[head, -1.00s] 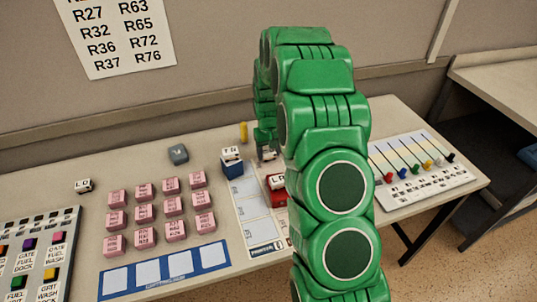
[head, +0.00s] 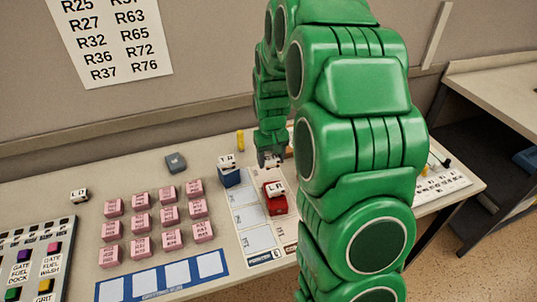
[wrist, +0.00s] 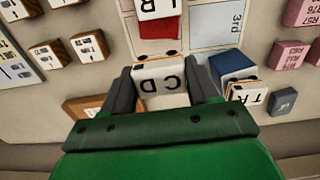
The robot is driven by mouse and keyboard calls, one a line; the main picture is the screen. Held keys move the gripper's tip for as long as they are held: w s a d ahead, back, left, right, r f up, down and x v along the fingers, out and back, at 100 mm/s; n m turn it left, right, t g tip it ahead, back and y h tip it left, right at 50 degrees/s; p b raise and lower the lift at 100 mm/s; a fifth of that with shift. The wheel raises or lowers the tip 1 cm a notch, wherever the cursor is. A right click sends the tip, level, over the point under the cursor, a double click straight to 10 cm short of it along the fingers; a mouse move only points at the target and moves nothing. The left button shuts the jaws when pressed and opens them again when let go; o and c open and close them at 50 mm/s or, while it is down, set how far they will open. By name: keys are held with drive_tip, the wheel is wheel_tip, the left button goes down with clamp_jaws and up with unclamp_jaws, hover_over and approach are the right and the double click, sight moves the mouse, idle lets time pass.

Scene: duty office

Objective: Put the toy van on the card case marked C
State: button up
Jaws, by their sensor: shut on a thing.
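My gripper (wrist: 164,92) is shut on a white block marked with the letters C and D (wrist: 160,78); the letters read upside down in the wrist view. Its lower part is hidden between the fingers. In the head view my gripper (head: 270,157) is low over the back of the table, behind the red and blue pieces. A red piece (head: 275,206) with a white lettered block on top stands on the printed sheet. A blue piece (head: 230,178), also topped by a white lettered block, stands left of my gripper. I cannot tell for certain which piece is the toy van.
Rows of pink blocks (head: 140,222) stand left of the printed sheet (head: 255,240). A grey block (head: 176,162) and a yellow piece (head: 240,140) are at the back. Wooden blocks (wrist: 88,45) show in the wrist view. The wall closes off the back.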

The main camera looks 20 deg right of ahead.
sight(274, 163)
drive_tip(key=shift+s+a+r, duration=0.1)
drive_tip(key=shift+s+r, duration=0.25)
drive_tip(key=shift+s, duration=0.35)
drive_tip(key=shift+s+a+r, duration=0.1)
drive_tip(key=shift+s+r, duration=0.2)
drive_tip(key=shift+s, duration=0.45)
drive_tip(key=shift+s+a+r, duration=0.1)
drive_tip(key=shift+s+r, duration=0.25)
drive_tip(key=shift+s, duration=0.35)
